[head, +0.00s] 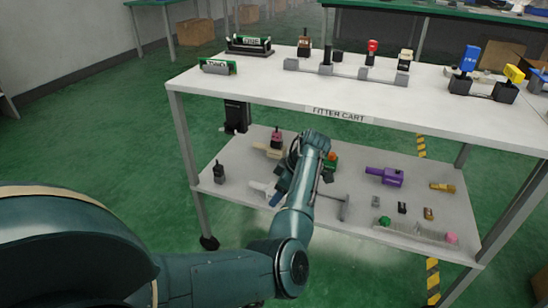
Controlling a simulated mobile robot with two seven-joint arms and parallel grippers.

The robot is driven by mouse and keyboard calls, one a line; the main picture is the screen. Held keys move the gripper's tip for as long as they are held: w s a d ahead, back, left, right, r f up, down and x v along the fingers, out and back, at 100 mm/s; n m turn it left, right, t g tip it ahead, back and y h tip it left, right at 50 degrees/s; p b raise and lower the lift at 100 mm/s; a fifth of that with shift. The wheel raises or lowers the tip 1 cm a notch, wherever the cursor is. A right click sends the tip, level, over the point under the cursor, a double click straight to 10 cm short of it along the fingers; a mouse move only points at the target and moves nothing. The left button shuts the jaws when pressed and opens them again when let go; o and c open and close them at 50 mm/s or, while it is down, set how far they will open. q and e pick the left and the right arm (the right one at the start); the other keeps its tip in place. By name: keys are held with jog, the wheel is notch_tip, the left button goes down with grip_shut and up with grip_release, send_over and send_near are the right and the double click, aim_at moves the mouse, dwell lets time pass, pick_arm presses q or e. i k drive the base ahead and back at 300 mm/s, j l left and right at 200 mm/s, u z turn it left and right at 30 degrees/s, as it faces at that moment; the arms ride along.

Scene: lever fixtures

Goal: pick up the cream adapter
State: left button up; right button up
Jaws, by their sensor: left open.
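A cream, tan-tinted piece (266,149), which looks like the cream adapter, lies on the lower shelf of the cart, left of my wrist. A dark block with a pink top (277,139) stands right behind it. My left gripper (276,194) is over the lower shelf, pointing down and open. My own wrist and forearm hide much of it, and I see nothing between its fingers. A whitish piece (260,187) lies just left of the fingers; I cannot tell whether they touch. My right gripper is not in view.
The lower shelf also bears a purple piece (386,176), a yellow piece (442,187), a dark block (219,173) and a grey rail (416,232). The upper shelf (270,90), carrying lever fixtures, overhangs the lower one. Cart legs (187,150) bound the left side.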

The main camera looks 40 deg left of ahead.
aim_at(275, 150)
jog(key=i+j, duration=1.05)
jog(key=j, duration=0.45)
